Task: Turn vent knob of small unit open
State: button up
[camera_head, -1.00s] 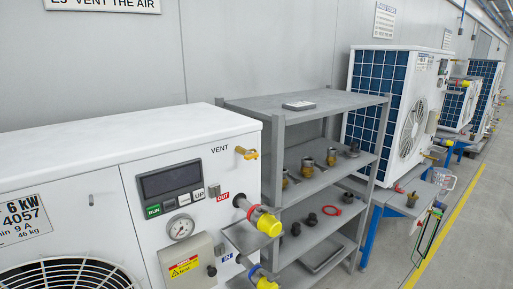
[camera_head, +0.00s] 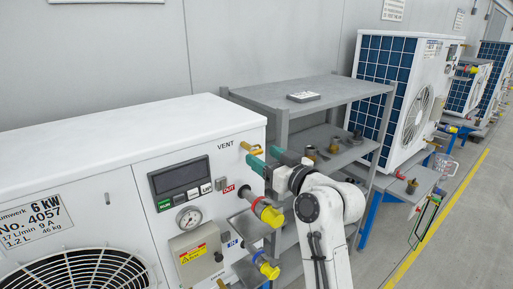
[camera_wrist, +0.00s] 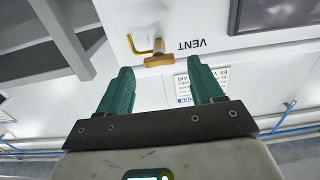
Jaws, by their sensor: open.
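The small unit (camera_head: 110,125) is a white box on the left in the head view, marked 6 kW. Its brass-yellow vent knob (camera_head: 250,148) sticks out near the upper right corner of the front, beside the VENT label (camera_head: 224,146). My gripper (camera_head: 260,160) has teal fingers and points at the knob from the right. In the wrist view, which is upside down, the knob (camera_wrist: 158,60) with a bent yellow pipe sits just beyond the fingertips. My gripper (camera_wrist: 159,76) is open there, with the knob roughly in line with the gap and not clasped.
Below the knob, a red-ringed pipe with a yellow cap (camera_head: 268,213) projects from the unit. A grey shelf rack (camera_head: 310,86) with brass fittings stands close behind my arm. A larger unit (camera_head: 405,90) stands further right.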

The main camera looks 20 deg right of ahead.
aim_at(259, 153)
jog(key=shift+p+x, duration=0.35)
jog(key=shift+x, duration=1.75)
jog(key=shift+f, duration=0.1)
jog(key=c, duration=1.1)
